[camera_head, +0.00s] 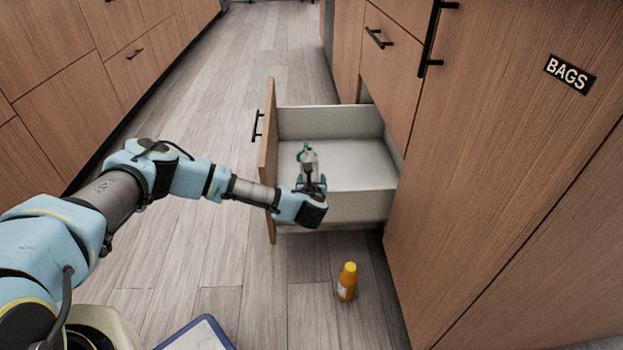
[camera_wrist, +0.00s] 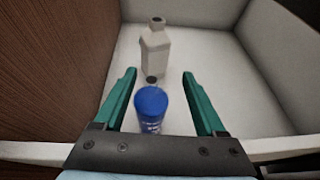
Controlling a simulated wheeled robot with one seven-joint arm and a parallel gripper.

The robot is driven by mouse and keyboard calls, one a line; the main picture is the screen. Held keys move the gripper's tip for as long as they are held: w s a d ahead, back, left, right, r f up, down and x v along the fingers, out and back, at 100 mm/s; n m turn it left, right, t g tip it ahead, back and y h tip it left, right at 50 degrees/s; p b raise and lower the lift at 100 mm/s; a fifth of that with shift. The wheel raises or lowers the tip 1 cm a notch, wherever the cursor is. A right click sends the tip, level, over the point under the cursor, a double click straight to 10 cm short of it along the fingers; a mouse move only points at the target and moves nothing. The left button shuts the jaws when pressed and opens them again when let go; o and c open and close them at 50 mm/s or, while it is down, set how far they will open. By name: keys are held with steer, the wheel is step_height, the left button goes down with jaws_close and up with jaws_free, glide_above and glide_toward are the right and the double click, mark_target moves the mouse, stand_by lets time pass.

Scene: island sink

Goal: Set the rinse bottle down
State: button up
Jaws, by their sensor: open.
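A pale grey bottle (camera_head: 309,161) is inside the open drawer (camera_head: 288,117), at my gripper (camera_head: 312,178). In the wrist view the pale bottle (camera_wrist: 156,54) has a narrow neck and lies or stands just beyond the fingertips. My gripper (camera_wrist: 160,73) is open, its two green fingers spread apart. A blue round item with white lettering (camera_wrist: 151,104) is between the fingers, with clear space on both sides. A small dark tip shows at its far end. I cannot tell which of the two is the rinse bottle. The arm hides part of the drawer front.
An orange bottle with a yellow cap (camera_head: 347,282) stands on the floor in front of the drawer. A blue-edged tray (camera_head: 209,322) is at the bottom. Cabinets (camera_head: 500,170) rise close on the right. The drawer's right part (camera_head: 365,170) is empty.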

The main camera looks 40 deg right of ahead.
steer(key=shift+s+a+f, duration=0.15)
steer(key=shift+a+f, duration=0.05)
steer(key=shift+f, duration=0.15)
steer(key=r+p+v, duration=0.1)
steer(key=p+v, duration=0.3)
steer(key=v, duration=0.8)
steer(key=shift+d+r, duration=0.15)
